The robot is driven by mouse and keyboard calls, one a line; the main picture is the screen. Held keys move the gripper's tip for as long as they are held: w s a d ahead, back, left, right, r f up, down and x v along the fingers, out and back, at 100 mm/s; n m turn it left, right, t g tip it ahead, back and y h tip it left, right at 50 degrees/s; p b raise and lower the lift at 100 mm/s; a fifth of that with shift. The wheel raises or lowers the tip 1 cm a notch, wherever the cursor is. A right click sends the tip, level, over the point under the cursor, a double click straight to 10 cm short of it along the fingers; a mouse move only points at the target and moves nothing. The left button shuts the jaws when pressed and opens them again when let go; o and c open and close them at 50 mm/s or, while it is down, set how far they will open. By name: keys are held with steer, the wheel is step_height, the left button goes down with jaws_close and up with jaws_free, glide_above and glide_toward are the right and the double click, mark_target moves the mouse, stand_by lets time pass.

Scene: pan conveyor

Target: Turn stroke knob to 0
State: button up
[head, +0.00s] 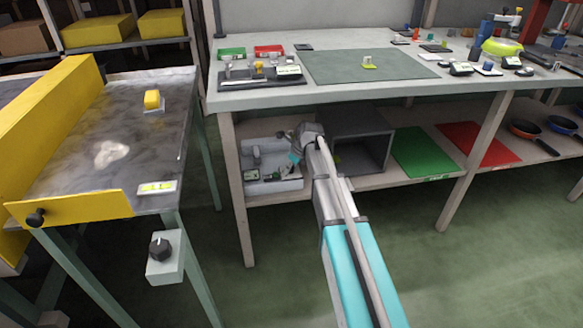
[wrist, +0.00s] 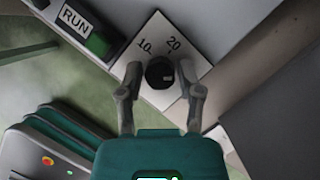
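In the wrist view, a round black knob (wrist: 160,73) sits on a white dial plate (wrist: 157,37) marked 10 and 20. A small light mark shows on the knob's lower right part; its exact setting is hard to read. My gripper (wrist: 160,70) has one finger on each side of the knob, with a narrow gap visible on both sides. It is open and appears to hold nothing. In the head view my gripper (head: 293,157) is at the grey-white unit (head: 262,186) on the lower shelf; the knob cannot be made out there.
A green button (wrist: 98,44) beside a RUN label (wrist: 73,19) lies left of the dial. A grey open box (head: 372,125) stands just right of my gripper on the shelf. The bench top (head: 225,101) is above. Another black knob (head: 160,248) is on the conveyor stand.

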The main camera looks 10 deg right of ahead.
jaws_close()
